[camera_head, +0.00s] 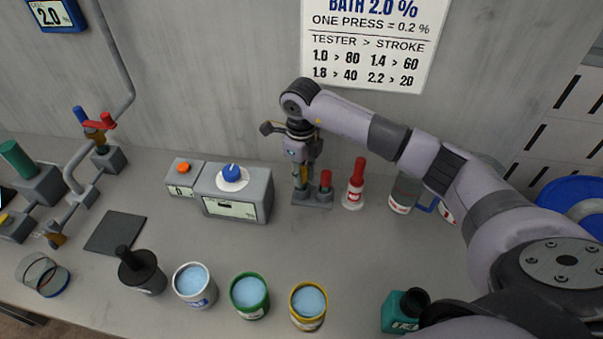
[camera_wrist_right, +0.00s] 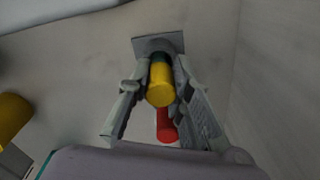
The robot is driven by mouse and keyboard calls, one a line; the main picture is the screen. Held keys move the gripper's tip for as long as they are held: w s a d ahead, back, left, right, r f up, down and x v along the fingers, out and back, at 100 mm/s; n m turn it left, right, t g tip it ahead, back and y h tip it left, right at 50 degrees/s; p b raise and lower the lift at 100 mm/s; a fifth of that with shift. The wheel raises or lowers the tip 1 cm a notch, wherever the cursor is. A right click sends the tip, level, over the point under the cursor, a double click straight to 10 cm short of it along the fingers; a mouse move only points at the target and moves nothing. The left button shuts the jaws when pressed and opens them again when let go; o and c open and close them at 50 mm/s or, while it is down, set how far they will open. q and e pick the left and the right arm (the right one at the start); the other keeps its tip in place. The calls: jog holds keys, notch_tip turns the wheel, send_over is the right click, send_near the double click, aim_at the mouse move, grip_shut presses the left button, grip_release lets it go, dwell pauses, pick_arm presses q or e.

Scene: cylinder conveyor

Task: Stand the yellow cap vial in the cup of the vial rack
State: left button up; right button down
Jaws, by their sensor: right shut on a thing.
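The yellow cap vial (camera_wrist_right: 160,88) is between the fingers of my right gripper (camera_head: 302,173), which is shut on it. In the head view the vial (camera_head: 303,178) is upright just over the left part of the grey vial rack (camera_head: 318,204). In the wrist view its dark green lower part lines up with the rack's grey plate (camera_wrist_right: 176,40). I cannot tell whether its bottom is in the cup. A red-capped vial (camera_head: 326,182) stands at the rack's right side, and it also shows below the yellow cap in the wrist view (camera_wrist_right: 166,125). My left gripper is not in view.
A red-topped white bottle (camera_head: 354,188) stands close right of the rack. A grey box with a blue knob (camera_head: 240,192) is on its left. Several blue-filled pots, including a yellow-rimmed one (camera_head: 309,318), line the front. The bench between is clear.

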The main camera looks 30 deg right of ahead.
jog(key=c, duration=1.4)
grip_release()
jog(key=shift+o, duration=0.2)
notch_tip(320, 180, up, 12)
